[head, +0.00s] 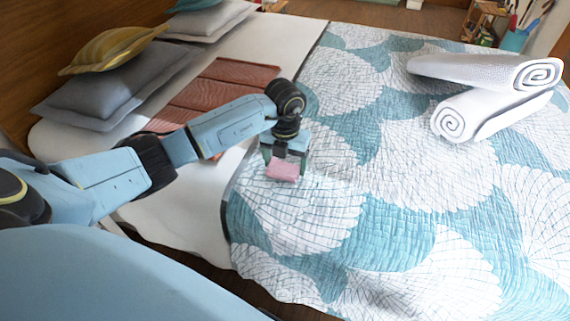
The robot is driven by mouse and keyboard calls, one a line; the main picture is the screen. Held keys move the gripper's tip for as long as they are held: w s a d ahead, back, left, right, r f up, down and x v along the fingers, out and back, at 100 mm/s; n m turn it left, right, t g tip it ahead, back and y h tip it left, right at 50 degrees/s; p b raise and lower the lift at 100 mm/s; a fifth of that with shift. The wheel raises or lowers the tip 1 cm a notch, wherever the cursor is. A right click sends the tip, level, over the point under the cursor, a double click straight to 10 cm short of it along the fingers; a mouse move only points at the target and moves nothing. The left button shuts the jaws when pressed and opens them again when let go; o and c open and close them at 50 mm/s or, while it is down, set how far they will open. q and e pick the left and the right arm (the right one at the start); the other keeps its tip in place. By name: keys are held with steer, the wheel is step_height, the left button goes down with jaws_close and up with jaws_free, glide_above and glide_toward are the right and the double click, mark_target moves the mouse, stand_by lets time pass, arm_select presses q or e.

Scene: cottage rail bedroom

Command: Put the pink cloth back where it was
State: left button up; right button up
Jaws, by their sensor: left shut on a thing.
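The pink cloth (284,170) is a small folded piece at the tips of my left gripper (285,158). The gripper points down and is shut on the cloth, over the teal and white patterned quilt (330,230) near its left edge. I cannot tell whether the cloth touches the quilt or hangs just above it. The fingertips are partly hidden by the cloth. My right gripper is not in view.
Two rolled white towels (470,115) lie on the quilt at the right. A folded reddish blanket (215,90) lies on the white sheet, partly behind my left arm. Grey and yellow pillows (110,85) lie at the upper left. The quilt's middle and front are clear.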

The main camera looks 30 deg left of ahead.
mark_target(285, 162)
arm_select(q)
steer(key=shift+f, duration=0.1)
steer(key=shift+f, duration=0.1)
steer(key=o, duration=0.9)
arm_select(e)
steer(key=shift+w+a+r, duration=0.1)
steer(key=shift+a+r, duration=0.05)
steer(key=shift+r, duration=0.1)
arm_select(q)
steer(key=shift+r, duration=0.4)
step_height(285, 162, up, 5)
steer(key=shift+f+p, duration=0.2)
steer(key=shift+p, duration=0.7)
steer(key=shift+r+p, duration=0.8)
steer(key=shift+r, duration=2.7)
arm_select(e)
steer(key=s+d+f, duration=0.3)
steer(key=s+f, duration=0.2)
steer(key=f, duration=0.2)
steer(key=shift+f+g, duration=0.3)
